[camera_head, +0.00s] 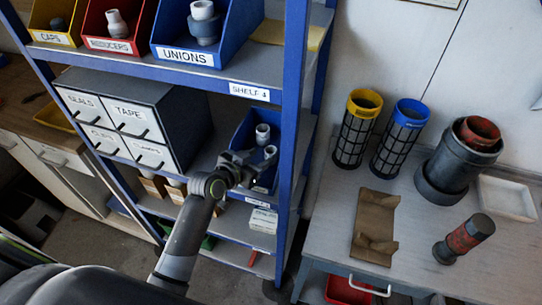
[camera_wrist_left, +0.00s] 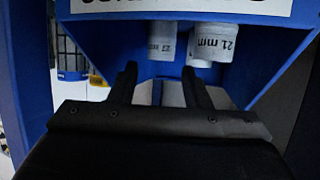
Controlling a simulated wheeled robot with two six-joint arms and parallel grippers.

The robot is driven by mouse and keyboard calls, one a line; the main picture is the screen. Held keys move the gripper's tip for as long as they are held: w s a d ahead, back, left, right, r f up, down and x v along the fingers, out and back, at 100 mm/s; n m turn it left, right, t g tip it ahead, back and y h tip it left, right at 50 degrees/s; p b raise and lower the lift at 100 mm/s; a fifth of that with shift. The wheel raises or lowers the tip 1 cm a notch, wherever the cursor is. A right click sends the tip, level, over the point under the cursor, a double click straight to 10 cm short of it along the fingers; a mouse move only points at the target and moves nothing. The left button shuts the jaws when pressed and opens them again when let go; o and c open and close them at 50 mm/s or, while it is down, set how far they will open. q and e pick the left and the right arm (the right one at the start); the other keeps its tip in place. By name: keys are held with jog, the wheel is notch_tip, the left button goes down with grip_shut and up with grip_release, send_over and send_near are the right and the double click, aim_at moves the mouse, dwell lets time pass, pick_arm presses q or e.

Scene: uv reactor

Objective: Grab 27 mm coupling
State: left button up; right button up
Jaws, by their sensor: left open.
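The 27 mm coupling (camera_wrist_left: 162,42) is a pale grey, labelled cylinder, seen in the left wrist view ahead of the fingers and slightly left of the frame's middle. A second coupling marked 21 mm (camera_wrist_left: 214,42) is just to its right. In the head view two pale couplings show at the blue bin (camera_head: 241,133); I cannot tell which is which there. My left gripper (camera_head: 255,165) is at the front of this bin; in the left wrist view its two black fingers (camera_wrist_left: 160,82) are spread with nothing held between them. My right gripper is not in view.
The bin sits in a blue-framed shelf, with a post (camera_head: 293,110) close on the right and a drawer cabinet (camera_head: 125,115) on the left. A unions bin (camera_head: 185,55) is on the shelf above. A table with cartridges (camera_head: 357,128) stands right.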

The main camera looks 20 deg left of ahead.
aim_at(274, 148)
pick_arm(q)
jog(key=shift+w+d, duration=0.15)
jog(key=shift+w, duration=0.15)
jog(key=p+x, duration=0.1)
jog(key=x, duration=0.1)
jog(key=shift+w+d, duration=0.1)
jog(key=shift+w, duration=0.35)
jog(key=shift+w+d+f+p, duration=0.2)
jog(key=shift+w+f+p, duration=0.15)
jog(key=shift+w, duration=0.3)
jog(key=shift+c, duration=0.2)
jog(key=c, duration=0.7)
jog(key=shift+r, duration=0.1)
